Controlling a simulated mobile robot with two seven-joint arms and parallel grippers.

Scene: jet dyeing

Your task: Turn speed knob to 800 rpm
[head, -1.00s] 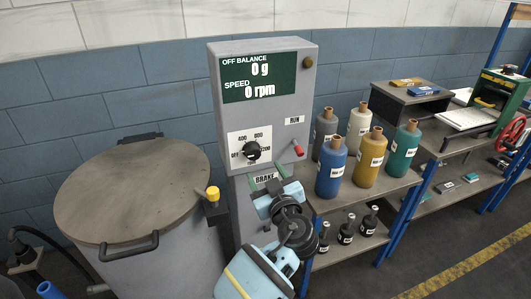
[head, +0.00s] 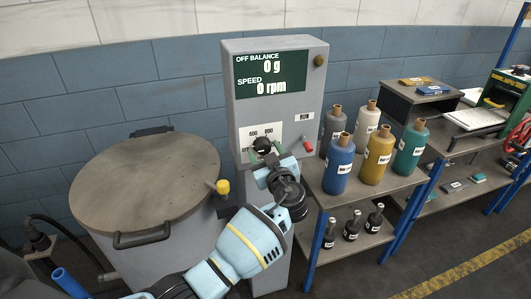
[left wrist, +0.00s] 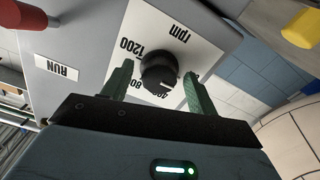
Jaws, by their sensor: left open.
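The black speed knob (head: 262,145) sits on a white dial plate on the front of the grey control box (head: 306,95). The display (head: 271,74) reads 0 g off balance and 0 rpm. My left gripper (head: 267,153) is open at the knob, partly covering the dial in the head view. In the left wrist view the knob (left wrist: 158,70) lies between the two green fingers of my left gripper (left wrist: 159,72), with gaps at both sides. The 1200 and rpm marks show there; the fingers and palm partly hide lower marks. My right gripper is out of view.
A red lever (head: 308,146) by the RUN label is right of the dial. A round-lidded vessel (head: 145,185) with a yellow knob (head: 223,187) stands left. Several bottles, including a blue one (head: 338,165), stand on the shelf at right.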

